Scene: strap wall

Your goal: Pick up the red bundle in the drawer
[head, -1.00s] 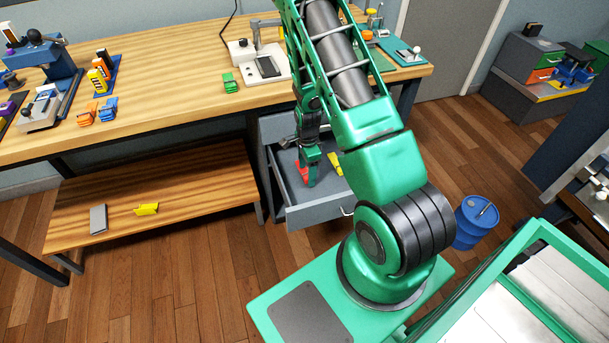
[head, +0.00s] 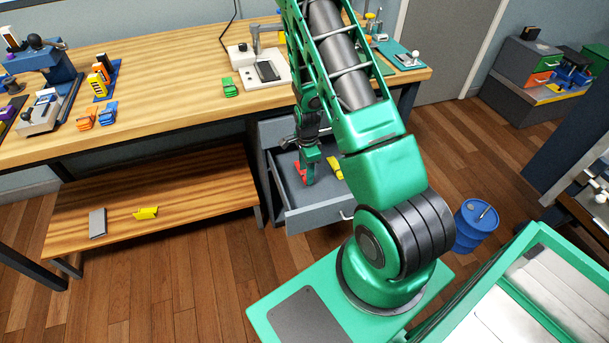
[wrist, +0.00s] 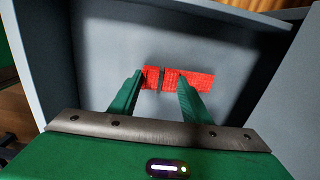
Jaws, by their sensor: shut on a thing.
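The red bundle (wrist: 173,78) lies in the open grey drawer (wrist: 110,45), with a dark band across it in the wrist view. My gripper (wrist: 163,85) reaches down into the drawer and is shut on the red bundle, one green finger at its left part and one nearer its right part. In the head view the red bundle (head: 299,171) shows beside my gripper (head: 308,180), partly hidden by it. The bundle appears at the drawer floor; I cannot tell whether it is lifted.
A yellow bundle (head: 335,168) lies in the same drawer (head: 318,216), to the right. The workbench (head: 180,65) stands above and left, with a green bundle (head: 230,87) on it. A low shelf (head: 190,190) is at left. A blue barrel (head: 476,226) stands at right.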

